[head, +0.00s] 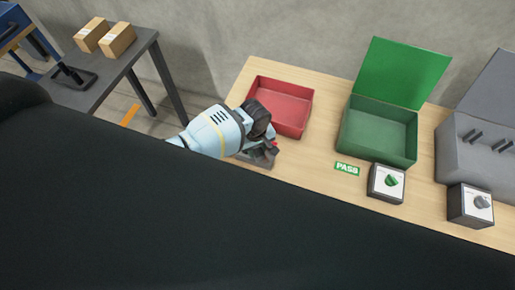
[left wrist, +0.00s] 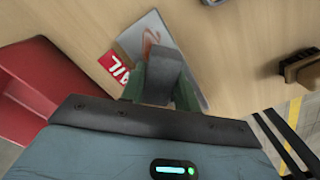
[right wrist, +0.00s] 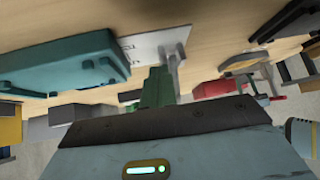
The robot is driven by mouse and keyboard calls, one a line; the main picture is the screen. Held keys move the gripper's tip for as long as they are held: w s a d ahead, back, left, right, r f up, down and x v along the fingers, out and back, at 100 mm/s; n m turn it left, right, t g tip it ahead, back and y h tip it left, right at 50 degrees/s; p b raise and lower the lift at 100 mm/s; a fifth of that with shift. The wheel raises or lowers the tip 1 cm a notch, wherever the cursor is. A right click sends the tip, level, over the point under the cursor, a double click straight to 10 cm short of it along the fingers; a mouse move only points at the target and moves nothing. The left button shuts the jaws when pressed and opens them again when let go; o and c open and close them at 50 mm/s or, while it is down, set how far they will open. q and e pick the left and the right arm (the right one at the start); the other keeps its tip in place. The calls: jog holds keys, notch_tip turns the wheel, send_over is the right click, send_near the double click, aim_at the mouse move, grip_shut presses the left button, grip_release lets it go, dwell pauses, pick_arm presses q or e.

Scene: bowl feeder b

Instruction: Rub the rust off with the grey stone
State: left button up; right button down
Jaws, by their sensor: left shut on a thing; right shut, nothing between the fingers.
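The grey stone (left wrist: 160,82) is held between the fingers of my left gripper (left wrist: 160,88), which is shut on it. Under and beyond it lies a grey metal plate (left wrist: 150,28) with an orange-brown rust mark; I cannot tell whether the stone touches it. In the head view my left gripper (head: 264,147) is low over the table, at the near side of the red bin, and hides most of the plate (head: 262,159). In the right wrist view my right gripper (right wrist: 158,85) is shut and empty. The right gripper does not show in the head view.
A red bin (head: 282,104) stands just behind the left gripper. A red label (left wrist: 114,66) lies beside the plate and a brush (left wrist: 301,70) lies to the right. A green box (head: 375,130) and control boxes (head: 386,184) stand farther right. A teal object (right wrist: 75,62) is near my right gripper.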

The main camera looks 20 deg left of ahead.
aim_at(272, 161)
pick_arm(q)
jog(key=shift+s+a+f, duration=0.35)
jog(key=shift+a+f, duration=0.1)
jog(key=shift+a, duration=0.3)
pick_arm(e)
jog(key=shift+s+f, duration=0.1)
jog(key=shift+s, duration=0.1)
pick_arm(q)
jog(key=shift+d+f, duration=0.1)
jog(key=shift+d, duration=0.45)
pick_arm(e)
jog(key=shift+a, duration=0.1)
pick_arm(q)
jog(key=shift+s+d, duration=0.1)
jog(key=shift+d, duration=0.5)
jog(key=shift+c, duration=1.2)
pick_arm(e)
jog(key=shift+a, duration=0.1)
pick_arm(q)
jog(key=shift+d, duration=1.15)
pick_arm(e)
jog(key=shift+w, duration=0.35)
pick_arm(q)
jog(key=shift+d, duration=1.25)
pick_arm(e)
jog(key=shift+s, duration=0.25)
pick_arm(q)
jog(key=shift+r, duration=0.2)
pick_arm(e)
jog(key=shift+s, duration=0.15)
